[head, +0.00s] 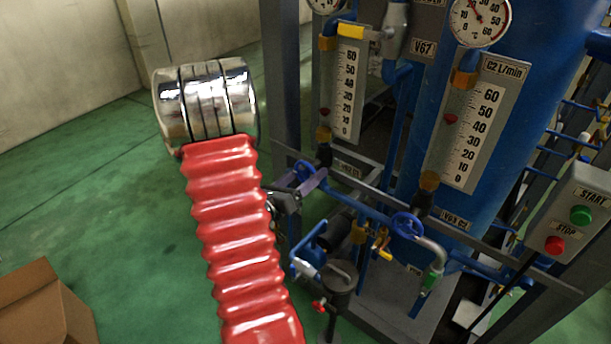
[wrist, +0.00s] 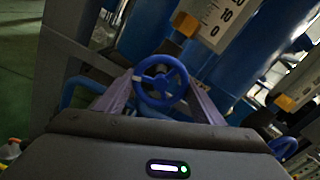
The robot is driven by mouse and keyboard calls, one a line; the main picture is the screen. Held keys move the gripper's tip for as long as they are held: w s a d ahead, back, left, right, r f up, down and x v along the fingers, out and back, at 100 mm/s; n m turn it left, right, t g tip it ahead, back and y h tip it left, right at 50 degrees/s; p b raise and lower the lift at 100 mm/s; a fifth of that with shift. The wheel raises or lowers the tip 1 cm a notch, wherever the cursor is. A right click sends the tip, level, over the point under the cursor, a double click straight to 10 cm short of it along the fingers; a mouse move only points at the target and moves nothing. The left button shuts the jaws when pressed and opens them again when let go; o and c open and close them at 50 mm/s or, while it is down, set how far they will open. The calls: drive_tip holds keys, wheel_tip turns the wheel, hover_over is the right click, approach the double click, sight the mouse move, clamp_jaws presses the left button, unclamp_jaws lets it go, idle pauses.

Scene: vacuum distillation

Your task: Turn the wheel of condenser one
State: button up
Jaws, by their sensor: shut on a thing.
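The blue wheel of condenser one (head: 304,168) sits on the blue pipework below the left flow gauge, partly hidden by my gripper in the head view. In the wrist view the wheel (wrist: 160,80) shows nearly whole, with its spokes and hub between my two purple-grey fingers. My gripper (head: 310,182) is shut on this wheel, one finger on each side of its rim. The fingers also show in the wrist view (wrist: 165,98). The exact finger contact is dark and hard to see.
A second blue wheel (head: 407,225) sits to the right, below the C2 gauge (head: 486,122). A START/STOP box (head: 569,224) stands at the far right. Frame bars and pipes crowd the rig. A cardboard box (head: 45,305) lies on the otherwise open green floor at left.

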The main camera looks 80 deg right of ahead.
drive_tip(key=shift+w+d+r+n, duration=0.1)
drive_tip(key=shift+n, duration=1.6)
drive_tip(key=o, duration=1)
drive_tip(key=shift+o, duration=0.2)
drive_tip(key=shift+a, duration=0.2)
drive_tip(key=v, duration=1.3)
drive_tip(key=shift+w+a, duration=0.15)
drive_tip(key=shift+a, duration=0.1)
